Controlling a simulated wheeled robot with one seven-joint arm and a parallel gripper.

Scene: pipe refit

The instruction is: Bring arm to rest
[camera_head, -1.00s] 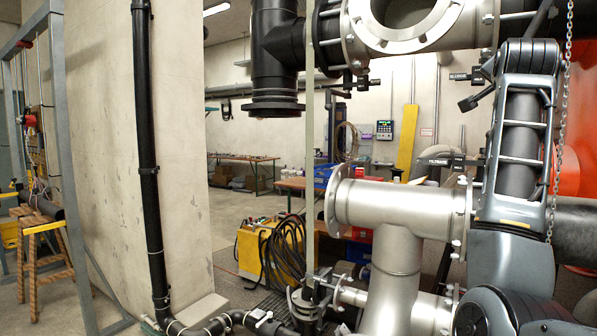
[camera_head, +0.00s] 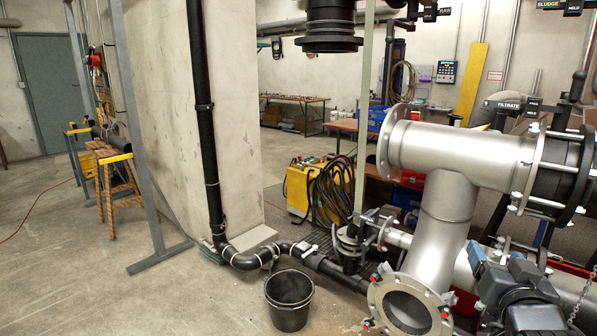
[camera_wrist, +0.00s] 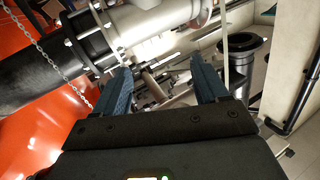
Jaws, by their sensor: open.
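My gripper (camera_wrist: 160,66) is open in the wrist view, its two dark blue fingers wide apart. Nothing is held between them. Behind them are blurred pipework with a bolted flange (camera_wrist: 92,40) at the upper left and a black flanged pipe end (camera_wrist: 243,46) at the right. In the head view, part of my arm (camera_head: 515,287) shows low at the right, in front of the pipework.
A steel tee pipe (camera_head: 445,210) and an open flange (camera_head: 408,306) stand close to my arm. A black bucket (camera_head: 289,298) is on the floor. A yellow cart (camera_head: 306,187) with hoses stands behind.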

